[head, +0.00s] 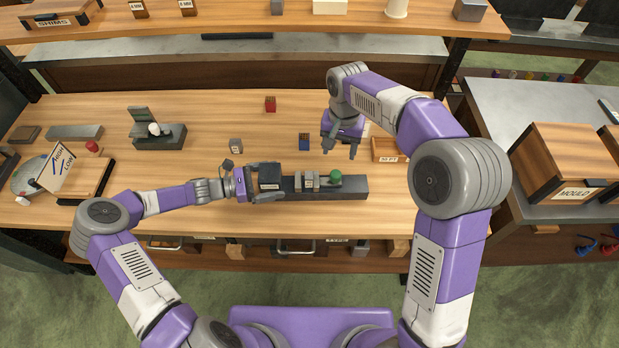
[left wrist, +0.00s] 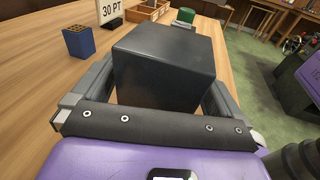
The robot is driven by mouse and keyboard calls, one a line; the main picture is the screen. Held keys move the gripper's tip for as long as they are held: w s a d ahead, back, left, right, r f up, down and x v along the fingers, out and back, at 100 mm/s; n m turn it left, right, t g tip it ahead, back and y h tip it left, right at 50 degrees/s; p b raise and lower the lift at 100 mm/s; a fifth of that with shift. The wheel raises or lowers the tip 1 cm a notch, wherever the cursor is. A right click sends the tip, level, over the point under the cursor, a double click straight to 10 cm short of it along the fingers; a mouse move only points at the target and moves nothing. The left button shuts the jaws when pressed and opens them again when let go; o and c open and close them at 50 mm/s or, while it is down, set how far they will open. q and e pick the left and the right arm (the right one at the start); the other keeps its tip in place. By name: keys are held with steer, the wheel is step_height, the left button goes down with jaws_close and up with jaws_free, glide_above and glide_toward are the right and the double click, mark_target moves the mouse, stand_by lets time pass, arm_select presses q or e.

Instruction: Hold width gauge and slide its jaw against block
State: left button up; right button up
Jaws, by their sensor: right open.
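The width gauge is a long dark bar (head: 352,188) lying on the bench, with a tall dark end block (head: 270,175) at its left. Small grey pieces (head: 310,181) stand midway along it, beside a green knob (head: 336,176). I cannot tell which grey piece is the jaw. My left gripper (head: 268,184) has its fingers against opposite sides of the end block, which fills the left wrist view (left wrist: 165,70). The green knob shows beyond it there (left wrist: 186,15). My right gripper (head: 340,148) is open and empty, above and behind the knob.
A blue holed block (head: 304,142), a red one (head: 270,104) and a grey one (head: 236,146) stand behind the gauge. A wooden tray (head: 386,150) is at right. A grey fixture (head: 158,135) is at left. The bench front edge lies near the gauge.

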arm_select(q)
steer(key=shift+a, duration=0.1)
steer(key=v, duration=1.1)
steer(key=shift+s+a, duration=0.15)
steer(key=shift+a, duration=0.2)
steer(key=shift+s, duration=0.1)
